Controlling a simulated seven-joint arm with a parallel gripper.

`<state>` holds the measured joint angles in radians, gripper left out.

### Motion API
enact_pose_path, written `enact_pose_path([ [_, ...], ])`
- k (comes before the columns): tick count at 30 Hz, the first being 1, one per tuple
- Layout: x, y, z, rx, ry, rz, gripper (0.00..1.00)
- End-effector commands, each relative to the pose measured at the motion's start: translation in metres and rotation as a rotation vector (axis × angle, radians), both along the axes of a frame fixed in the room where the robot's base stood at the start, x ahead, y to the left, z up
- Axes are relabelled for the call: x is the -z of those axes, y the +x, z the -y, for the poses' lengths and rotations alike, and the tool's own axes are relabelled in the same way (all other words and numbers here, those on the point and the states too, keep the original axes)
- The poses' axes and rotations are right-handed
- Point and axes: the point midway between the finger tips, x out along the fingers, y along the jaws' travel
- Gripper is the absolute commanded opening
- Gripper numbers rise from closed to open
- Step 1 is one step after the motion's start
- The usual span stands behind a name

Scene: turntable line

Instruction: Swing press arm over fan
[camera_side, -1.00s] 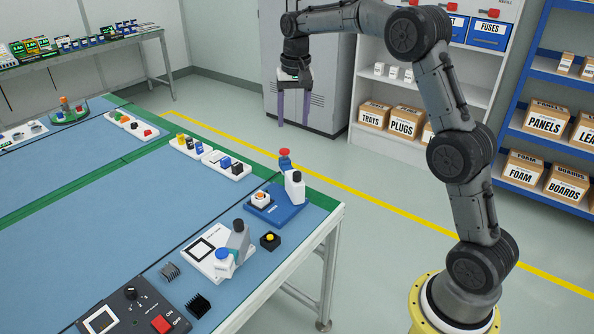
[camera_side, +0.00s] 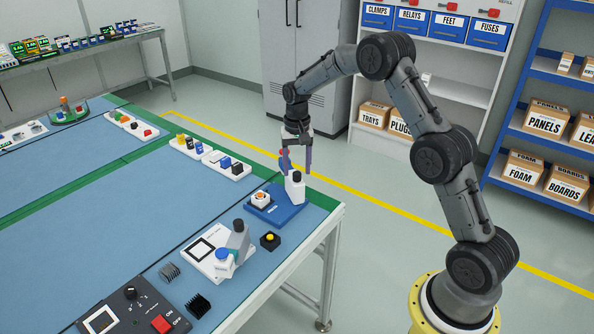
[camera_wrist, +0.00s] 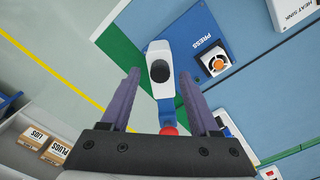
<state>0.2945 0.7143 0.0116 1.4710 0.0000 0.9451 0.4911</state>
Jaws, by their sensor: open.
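The press has a blue base (camera_side: 290,212) labelled PRESS, also in the wrist view (camera_wrist: 205,30), and a white post (camera_side: 295,190) with a black cap. Its blue press arm (camera_wrist: 165,105) points away from the base, ending in a red knob (camera_wrist: 169,130). The fan (camera_side: 260,197) is a white square with an orange and black centre, on the base and clear of the arm; it shows in the wrist view (camera_wrist: 214,62). My gripper (camera_side: 297,172) is open with purple fingers. In the wrist view its fingers (camera_wrist: 158,75) appear on either side of the press arm; contact is unclear.
A black block with a yellow button (camera_side: 270,241) and a white fixture with a grey post (camera_side: 205,250) sit near the press. A white tray of small parts (camera_side: 210,160) lies behind. The floor right of the table is open.

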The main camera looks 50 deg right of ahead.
Motion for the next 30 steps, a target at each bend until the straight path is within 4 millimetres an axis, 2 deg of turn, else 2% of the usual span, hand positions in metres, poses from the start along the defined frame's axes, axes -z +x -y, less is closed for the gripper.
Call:
enact_pose_path([
  [4, 0.0119, -0.0002, -0.0001, 0.0, 0.001, -0.001, 0.62],
  [14, 0.0148, 0.0, 0.0, 0.0, -0.001, 0.001, 0.62],
  [24, 0.0145, 0.0, 0.0, 0.0, 0.0, 0.0, 0.03],
  [25, 0.0144, 0.0, 0.0, 0.0, 0.0, 0.0, 0.0],
  [30, 0.0143, -0.0001, 0.0001, 0.0, 0.0, 0.0, 0.0],
])
